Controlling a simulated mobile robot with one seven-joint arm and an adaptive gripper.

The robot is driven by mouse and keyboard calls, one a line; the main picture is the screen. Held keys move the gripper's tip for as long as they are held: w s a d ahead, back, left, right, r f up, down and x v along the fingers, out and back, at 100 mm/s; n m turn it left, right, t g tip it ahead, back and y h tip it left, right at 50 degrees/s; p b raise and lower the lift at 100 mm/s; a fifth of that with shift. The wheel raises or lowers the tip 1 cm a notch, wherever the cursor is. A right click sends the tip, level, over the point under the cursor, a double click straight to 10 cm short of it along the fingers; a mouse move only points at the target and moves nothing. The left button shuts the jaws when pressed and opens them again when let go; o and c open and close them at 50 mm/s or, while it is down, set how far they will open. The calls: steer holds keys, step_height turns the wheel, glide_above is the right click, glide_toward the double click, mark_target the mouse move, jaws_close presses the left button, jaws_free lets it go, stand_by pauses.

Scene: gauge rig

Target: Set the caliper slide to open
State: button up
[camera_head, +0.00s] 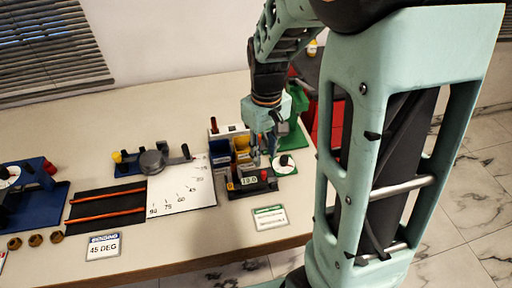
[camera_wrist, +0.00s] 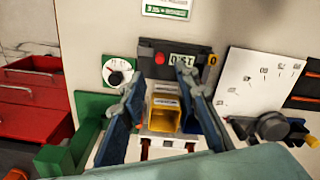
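My gripper (camera_head: 266,143) is above the cluster of fixtures at the table's right end. In the wrist view its two blue-padded fingers (camera_wrist: 160,85) are spread apart, with nothing visibly held between them. A black block with a numeric display (camera_head: 250,181) and a red button stands just in front of the gripper; it also shows beyond the fingertips in the wrist view (camera_wrist: 182,60). Beside it is a white round dial with a black knob (camera_head: 284,163), at the left in the wrist view (camera_wrist: 117,72). I cannot tell which part is the caliper slide; the fingers hide part of the fixtures.
A yellow bin (camera_head: 241,144) and a blue bin (camera_head: 221,149) stand close by the gripper. A white angle-scale sheet (camera_head: 183,187) and a round grey knob fixture (camera_head: 152,162) lie to the left. A red drawer cabinet (camera_wrist: 35,95) stands beside the table.

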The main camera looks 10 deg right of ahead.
mark_target(264, 172)
step_height(264, 172, down, 9)
steer(key=shift+f+b, duration=0.15)
steer(key=shift+b, duration=0.3)
steer(key=shift+c, duration=0.3)
jaws_close()
